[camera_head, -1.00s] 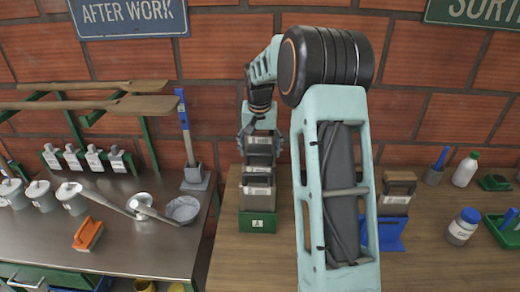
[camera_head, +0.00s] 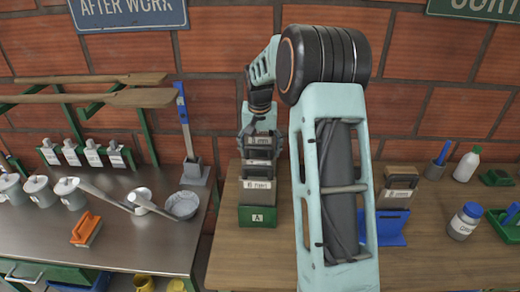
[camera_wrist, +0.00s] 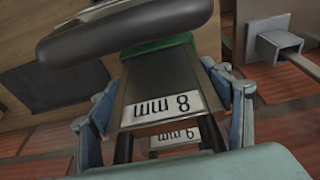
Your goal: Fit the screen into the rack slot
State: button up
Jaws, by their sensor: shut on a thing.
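The green rack (camera_head: 258,217), marked A, stands on the wooden table in the head view. Upright grey screens with white labels stand in a row above it, the front one (camera_head: 258,189) nearest me. My gripper (camera_head: 262,142) is shut on the rearmost screen (camera_head: 260,151) at the back of this row. In the wrist view my gripper (camera_wrist: 165,115) has its fingers on both sides of a dark screen with an upside-down "8 mm" label (camera_wrist: 165,108). Another labelled screen (camera_wrist: 175,139) shows close by. The held screen's lower edge and the slot are hidden.
A blue stand (camera_head: 391,228) with a brown-topped block is right of my arm. A white bottle (camera_head: 466,168) and a blue-lidded jar (camera_head: 465,221) stand further right. The steel counter with an orange brush (camera_head: 86,230) is left. A brick wall closes the back.

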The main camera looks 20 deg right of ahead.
jog(key=shift+f+b, duration=0.8)
jog(key=shift+f, duration=0.4)
jog(key=o, duration=1.7)
jog(key=r, duration=0.4)
jog(key=s+r, duration=0.1)
jog(key=r, duration=0.3)
jog(key=s+a+r, duration=0.1)
jog(key=r, duration=0.2)
jog(key=shift+s+r, duration=0.1)
jog(key=shift+r, duration=0.3)
jog(key=shift+d, duration=0.1)
